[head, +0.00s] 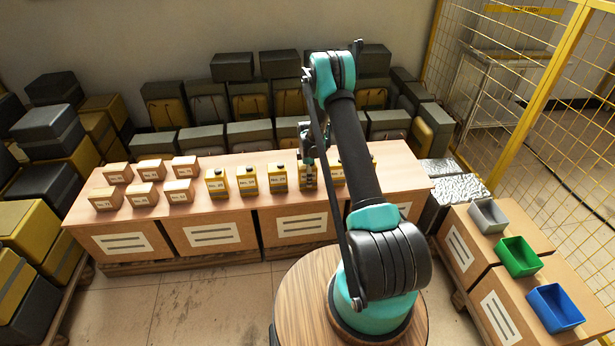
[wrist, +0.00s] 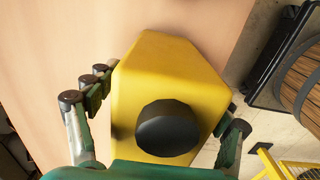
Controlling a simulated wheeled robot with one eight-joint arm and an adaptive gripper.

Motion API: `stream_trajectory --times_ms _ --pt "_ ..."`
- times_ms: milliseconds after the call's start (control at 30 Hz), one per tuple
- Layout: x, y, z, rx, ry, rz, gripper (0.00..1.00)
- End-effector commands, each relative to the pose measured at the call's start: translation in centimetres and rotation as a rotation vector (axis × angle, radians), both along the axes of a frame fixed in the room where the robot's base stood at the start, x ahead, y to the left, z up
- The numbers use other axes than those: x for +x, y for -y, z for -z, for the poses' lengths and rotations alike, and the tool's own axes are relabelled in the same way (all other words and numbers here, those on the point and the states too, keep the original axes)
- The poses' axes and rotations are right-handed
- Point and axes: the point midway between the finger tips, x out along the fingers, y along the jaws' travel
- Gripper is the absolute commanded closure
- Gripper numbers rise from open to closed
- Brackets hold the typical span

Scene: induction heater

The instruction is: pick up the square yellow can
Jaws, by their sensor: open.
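Several square yellow cans with black caps and white labels stand in a row on the long table. In the head view they include one at the left end (head: 217,183), a second (head: 247,181) and a third (head: 277,178). My gripper (head: 308,160) is above and around a fourth can (head: 308,182), which it partly hides. In the wrist view a yellow can (wrist: 172,80) with a black round cap (wrist: 168,128) is between the fingers of my open gripper (wrist: 160,105). The left fingers stand apart from it; the right finger is close, and contact cannot be told.
Several small tan boxes (head: 143,194) stand at the left on the long table (head: 205,158). My arm hides cans to the right. Grey, green (head: 518,257) and blue (head: 555,307) bins sit on boxes at the right, near a yellow mesh fence (head: 545,110).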

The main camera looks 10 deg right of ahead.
Motion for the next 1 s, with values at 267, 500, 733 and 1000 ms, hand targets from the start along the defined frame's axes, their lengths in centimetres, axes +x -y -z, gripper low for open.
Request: stream_trajectory --times_ms 267,500,733,1000 --pt "0.00 0.00 -0.03 0.000 0.000 0.000 0.46" --pt "0.00 0.00 -0.04 0.000 0.000 0.000 0.76" --pt "0.00 0.00 -0.09 0.000 0.000 0.000 0.97" --pt "0.00 0.00 -0.36 0.000 0.000 0.000 0.97"
